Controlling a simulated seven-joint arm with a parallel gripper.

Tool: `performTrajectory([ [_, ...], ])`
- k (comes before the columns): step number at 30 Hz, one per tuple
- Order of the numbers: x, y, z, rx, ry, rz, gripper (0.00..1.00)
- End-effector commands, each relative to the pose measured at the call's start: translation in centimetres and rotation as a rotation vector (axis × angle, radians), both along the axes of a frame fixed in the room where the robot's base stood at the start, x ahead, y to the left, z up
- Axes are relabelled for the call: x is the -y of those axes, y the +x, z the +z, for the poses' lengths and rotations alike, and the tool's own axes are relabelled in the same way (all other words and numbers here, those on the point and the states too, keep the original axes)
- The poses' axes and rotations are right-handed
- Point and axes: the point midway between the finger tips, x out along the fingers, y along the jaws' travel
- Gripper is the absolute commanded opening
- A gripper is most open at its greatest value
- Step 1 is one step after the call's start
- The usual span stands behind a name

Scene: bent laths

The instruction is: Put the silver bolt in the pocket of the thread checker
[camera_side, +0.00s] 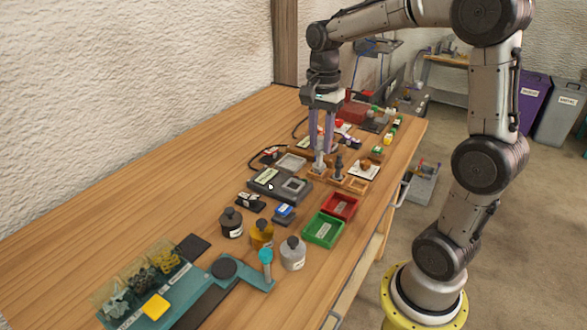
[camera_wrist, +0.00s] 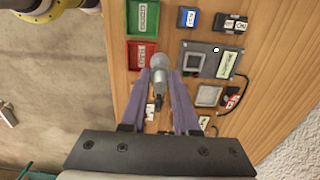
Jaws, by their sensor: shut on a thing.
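My gripper (camera_side: 321,150), with purple fingers, is shut on the silver bolt (camera_side: 319,164), which hangs roughly upright. In the wrist view the bolt (camera_wrist: 160,76) is between the fingertips (camera_wrist: 164,82), its round end away from me. In the side view the bolt is at the left end of a wooden rack (camera_side: 332,180); I cannot tell whether its lower end touches. The thread checker (camera_side: 264,187) is a dark grey box with a lighter square pocket (camera_side: 294,185), left of and nearer the camera than the bolt. The checker (camera_wrist: 215,55) and its pocket (camera_wrist: 193,62) show right of the bolt in the wrist view.
A dark bolt (camera_side: 339,163) stands in the rack close to the right. A red tray (camera_side: 340,206), a green tray (camera_side: 323,231) and several bottles (camera_side: 262,233) stand nearer the camera. A pale grey tray (camera_side: 291,163) lies behind the checker.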

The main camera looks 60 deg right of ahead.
Motion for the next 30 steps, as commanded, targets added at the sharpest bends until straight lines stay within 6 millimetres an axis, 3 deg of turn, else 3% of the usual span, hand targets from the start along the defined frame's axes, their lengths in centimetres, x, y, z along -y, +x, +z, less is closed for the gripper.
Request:
performTrajectory([
  [6,1.8,4.7,-2.4,-0.003,0.001,-0.001,0.00],
  [12,2.8,7.2,-5.7,-0.003,0.001,-0.001,0.00],
  [22,3.5,9.1,-8.2,-0.001,0.001,-0.001,0.00],
  [30,3.5,9.1,-11.1,0.000,0.000,-0.001,0.00],
])
